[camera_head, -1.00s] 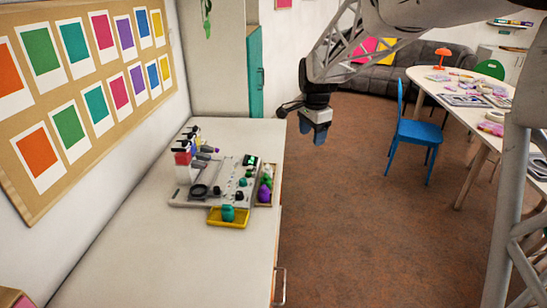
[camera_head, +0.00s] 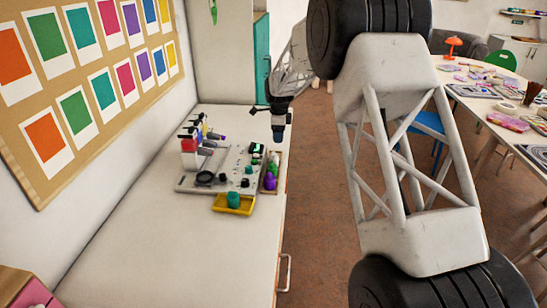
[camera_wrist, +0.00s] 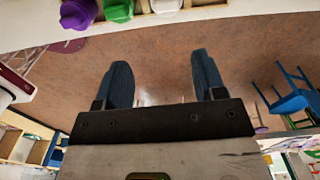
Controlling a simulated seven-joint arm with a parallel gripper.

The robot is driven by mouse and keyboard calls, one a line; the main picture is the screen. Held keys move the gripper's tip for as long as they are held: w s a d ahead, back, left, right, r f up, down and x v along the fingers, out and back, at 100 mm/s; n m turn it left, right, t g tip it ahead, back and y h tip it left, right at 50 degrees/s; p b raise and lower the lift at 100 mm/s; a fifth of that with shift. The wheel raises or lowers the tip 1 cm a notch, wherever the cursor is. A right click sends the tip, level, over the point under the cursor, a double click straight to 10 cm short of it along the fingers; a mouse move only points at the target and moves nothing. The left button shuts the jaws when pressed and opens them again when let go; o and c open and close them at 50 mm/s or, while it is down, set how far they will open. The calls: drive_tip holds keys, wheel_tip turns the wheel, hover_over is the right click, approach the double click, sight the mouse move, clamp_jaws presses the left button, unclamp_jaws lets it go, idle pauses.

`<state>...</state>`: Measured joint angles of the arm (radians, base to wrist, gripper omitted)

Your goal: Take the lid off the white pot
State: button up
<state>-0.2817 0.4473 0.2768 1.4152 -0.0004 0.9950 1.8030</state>
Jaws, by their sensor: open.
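A white pot (camera_wrist: 166,5) shows at the top edge of the wrist view, cut off by the frame. It stands in a row with a green pot (camera_wrist: 119,9) and a purple pot (camera_wrist: 78,13) in a narrow wooden tray. In the head view the white pot is too small to make out clearly, and its lid cannot be told apart from its body. My gripper (camera_head: 278,134) hangs just beyond the tray's far end, above the bench's right edge. Its two blue fingers (camera_wrist: 160,75) are apart with nothing between them.
The wooden tray (camera_head: 263,189) lies against a grey board (camera_head: 208,184) with bottles and black parts. The near bench top (camera_head: 165,245) is clear. A blue chair (camera_head: 428,122) stands right.

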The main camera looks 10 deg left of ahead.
sight(273, 156)
drive_tip(key=shift+w+a+f+m, duration=0.3)
drive_tip(key=shift+w+a+f, duration=0.45)
drive_tip(key=shift+f, duration=0.2)
drive_tip(key=shift+f, duration=1.3)
drive_tip(key=shift+s+f, duration=0.1)
drive_tip(key=shift+f, duration=2.5)
drive_tip(key=c, duration=1)
